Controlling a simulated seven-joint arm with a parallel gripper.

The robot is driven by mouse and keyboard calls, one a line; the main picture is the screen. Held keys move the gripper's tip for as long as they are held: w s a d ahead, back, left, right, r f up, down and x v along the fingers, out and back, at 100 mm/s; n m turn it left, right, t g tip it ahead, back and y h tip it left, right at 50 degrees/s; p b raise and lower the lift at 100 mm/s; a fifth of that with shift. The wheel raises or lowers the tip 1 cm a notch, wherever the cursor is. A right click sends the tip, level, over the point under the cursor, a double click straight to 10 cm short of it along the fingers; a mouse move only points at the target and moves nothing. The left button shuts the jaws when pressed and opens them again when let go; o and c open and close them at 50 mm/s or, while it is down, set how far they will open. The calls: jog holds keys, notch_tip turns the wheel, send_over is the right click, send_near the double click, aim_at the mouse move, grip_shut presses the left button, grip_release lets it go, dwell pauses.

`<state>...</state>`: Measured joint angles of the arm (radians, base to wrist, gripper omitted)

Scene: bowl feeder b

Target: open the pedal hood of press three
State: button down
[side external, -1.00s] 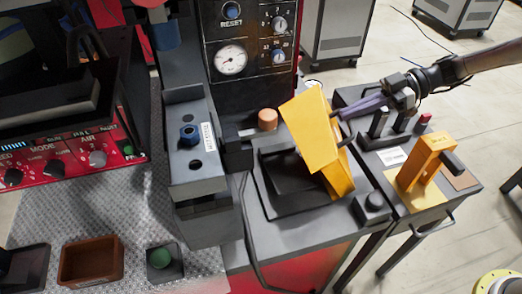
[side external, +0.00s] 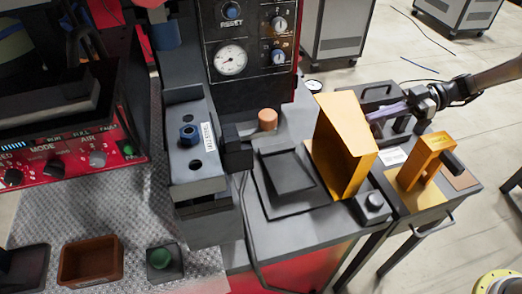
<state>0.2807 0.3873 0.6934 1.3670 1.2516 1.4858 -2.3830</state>
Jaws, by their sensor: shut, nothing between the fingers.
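My gripper (side external: 374,116) is shut and empty, just right of the hood's upper part. Its fingertips are close to the hood's edge; I cannot tell whether they touch it.
A yellow bracket with a black handle (side external: 428,160) stands on the right-hand table. A black knob block (side external: 373,205) sits in front of the hood. An orange cylinder (side external: 267,119) and the grey press head (side external: 193,140) stand to the left. A gauge panel (side external: 231,60) is behind.

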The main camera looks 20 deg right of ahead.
jog(key=shift+a+f, duration=0.1)
jog(key=shift+f, duration=0.15)
